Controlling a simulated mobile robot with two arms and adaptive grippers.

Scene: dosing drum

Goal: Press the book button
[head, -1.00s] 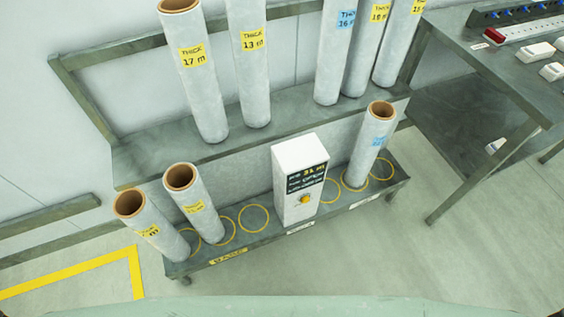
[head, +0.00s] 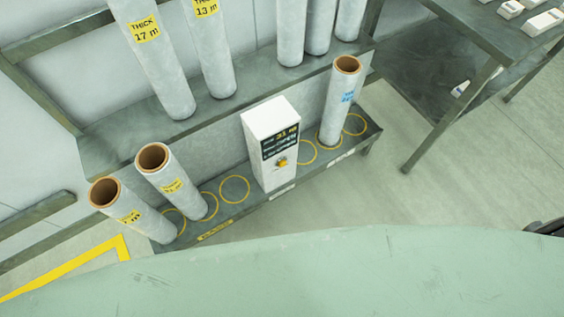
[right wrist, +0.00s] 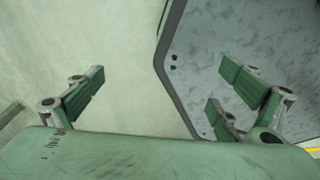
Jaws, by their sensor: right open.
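A white box (head: 270,133) stands on the lower shelf in the head view, between the standing rolls. Its front has a dark display (head: 280,142) with small text and a yellow button (head: 282,162) below it. I cannot read a label naming the button. My right gripper (right wrist: 165,88) shows in the right wrist view with its green-padded fingers spread wide and nothing between them. It is not near the box in that view. My left gripper is not in view.
Two rolls (head: 160,175) stand at the left of the lower shelf (head: 205,222), and one roll (head: 340,105) at the right, among yellow rings. More rolls (head: 150,60) stand on the upper shelf. A table (head: 480,25) is at top right. My green body fills the front.

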